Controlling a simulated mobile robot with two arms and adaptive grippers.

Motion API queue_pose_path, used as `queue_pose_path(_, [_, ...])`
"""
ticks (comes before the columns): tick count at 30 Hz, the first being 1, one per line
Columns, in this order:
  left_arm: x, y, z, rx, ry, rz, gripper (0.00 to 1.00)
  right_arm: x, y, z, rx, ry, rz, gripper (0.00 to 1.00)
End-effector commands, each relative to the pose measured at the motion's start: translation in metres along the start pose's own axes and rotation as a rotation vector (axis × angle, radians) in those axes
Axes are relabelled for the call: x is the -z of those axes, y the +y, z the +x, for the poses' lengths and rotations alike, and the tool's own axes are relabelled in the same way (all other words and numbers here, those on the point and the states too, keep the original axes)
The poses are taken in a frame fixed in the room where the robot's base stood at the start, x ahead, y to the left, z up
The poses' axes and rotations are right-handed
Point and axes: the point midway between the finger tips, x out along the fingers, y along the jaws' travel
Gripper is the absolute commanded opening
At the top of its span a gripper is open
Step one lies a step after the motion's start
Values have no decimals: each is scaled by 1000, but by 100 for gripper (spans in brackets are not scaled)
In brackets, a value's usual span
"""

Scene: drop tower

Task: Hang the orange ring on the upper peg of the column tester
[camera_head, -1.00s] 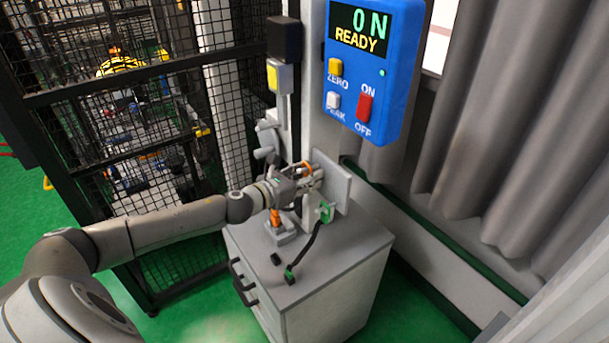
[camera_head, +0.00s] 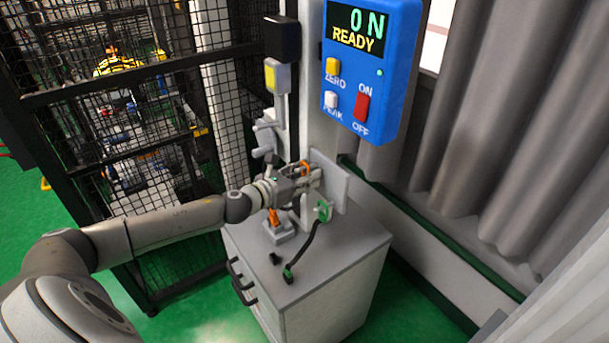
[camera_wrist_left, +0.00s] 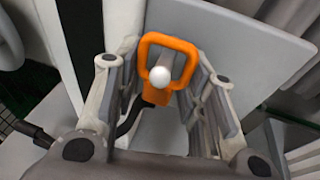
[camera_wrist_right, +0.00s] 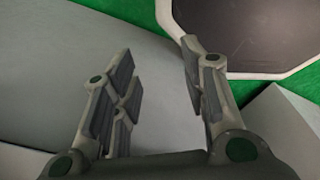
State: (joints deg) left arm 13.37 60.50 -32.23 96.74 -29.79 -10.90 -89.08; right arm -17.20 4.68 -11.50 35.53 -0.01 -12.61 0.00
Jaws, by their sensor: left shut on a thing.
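The orange ring (camera_wrist_left: 168,42) is a rounded loop with a tab, held between the fingers of my left gripper (camera_wrist_left: 163,92).
A blue display box (camera_head: 362,115) reading "0 N READY" hangs above the gripper. A grey cabinet (camera_head: 320,262) stands below, with a grey block (camera_head: 277,234), an orange part and a black cable with a green clip (camera_head: 324,212) there. A mesh cage is left, curtains right.

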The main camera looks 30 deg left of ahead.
Motion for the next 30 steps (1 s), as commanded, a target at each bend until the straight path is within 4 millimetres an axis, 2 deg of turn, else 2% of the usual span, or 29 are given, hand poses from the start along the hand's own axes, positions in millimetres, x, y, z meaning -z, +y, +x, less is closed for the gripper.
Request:
queue_pose_path(1, [0, 0, 0, 0, -1, 0, 31, 0, 0, 0, 0, 0, 0, 40])
queue_pose_path(2, [0, 0, 0, 0, -1, 0, 41, 0, 0, 0, 0, 0, 0, 40])
queue_pose_path(7, [0, 0, 0, 1, -1, 0, 63, 0, 0, 0, 0, 0, 0, 40])
queue_pose_path(20, [1, 0, -4, 0, 2, 1, 63, 0, 0, 0, 0, 0, 2, 40])
queue_pose_path(30, [3, 0, -36, 1, 5, 0, 63, 0, -1, 0, 1, 0, 2, 40])
